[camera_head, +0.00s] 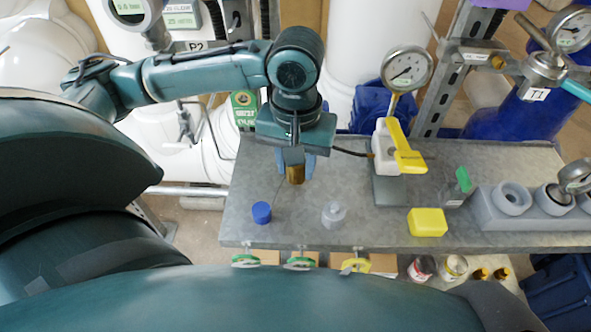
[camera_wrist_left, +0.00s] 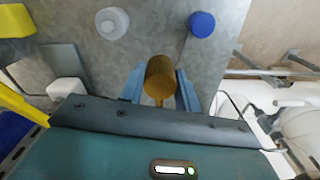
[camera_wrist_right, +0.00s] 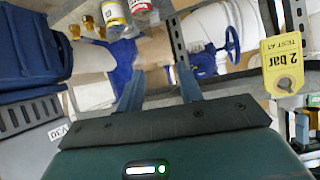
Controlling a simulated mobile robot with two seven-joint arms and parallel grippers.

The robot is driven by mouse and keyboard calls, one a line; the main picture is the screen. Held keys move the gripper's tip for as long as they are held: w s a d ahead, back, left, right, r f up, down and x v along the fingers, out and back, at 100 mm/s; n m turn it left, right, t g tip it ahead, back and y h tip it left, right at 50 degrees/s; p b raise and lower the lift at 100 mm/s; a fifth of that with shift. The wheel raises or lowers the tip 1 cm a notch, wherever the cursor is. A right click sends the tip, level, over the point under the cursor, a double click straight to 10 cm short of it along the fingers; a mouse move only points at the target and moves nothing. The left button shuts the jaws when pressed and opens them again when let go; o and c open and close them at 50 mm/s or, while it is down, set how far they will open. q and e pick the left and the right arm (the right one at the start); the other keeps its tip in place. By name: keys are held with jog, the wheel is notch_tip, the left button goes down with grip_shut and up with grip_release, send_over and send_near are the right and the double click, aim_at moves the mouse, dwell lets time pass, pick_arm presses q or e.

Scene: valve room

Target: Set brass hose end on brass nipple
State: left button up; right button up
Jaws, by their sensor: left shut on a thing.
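My left gripper (camera_head: 296,165) is shut on a brass cylinder, the brass hose end (camera_head: 295,175), and holds it over the grey bench. In the left wrist view the brass hose end (camera_wrist_left: 160,80) sits between the two blue fingers (camera_wrist_left: 160,92). A black hose (camera_head: 350,152) shows between the gripper and the white pump body. I cannot make out a brass nipple on the bench for certain. Small brass pieces (camera_head: 481,273) show below the bench's front edge, and in the right wrist view (camera_wrist_right: 90,22). My right gripper (camera_wrist_right: 157,78) is open and empty, out of the head view.
A white pump with a yellow lever (camera_head: 405,148) and gauge (camera_head: 406,68) stands on the grey bench (camera_head: 300,222). A blue cap (camera_head: 262,212), a clear-white capped piece (camera_head: 333,213) and a yellow block (camera_head: 427,222) stand along the front. A grey holder (camera_head: 485,210) is at right.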

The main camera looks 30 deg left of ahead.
pick_arm(q)
jog(key=w+a, duration=0.1)
jog(key=w+a+p, duration=0.1)
jog(key=w, duration=0.1)
jog(key=shift+w, duration=0.2)
jog(key=shift+w+a+f, duration=0.15)
jog(key=shift+w+a, duration=0.1)
jog(key=shift+w, duration=0.1)
jog(key=shift+w+a+f, duration=0.1)
jog(key=shift+w+f, duration=0.05)
pick_arm(e)
jog(key=shift+s+d, duration=0.15)
pick_arm(q)
jog(key=shift+p, duration=0.4)
pick_arm(e)
jog(key=shift+r, duration=0.3)
pick_arm(q)
jog(key=shift+p, duration=0.65)
pick_arm(e)
jog(key=shift+r, duration=0.7)
jog(key=shift+r, duration=0.15)
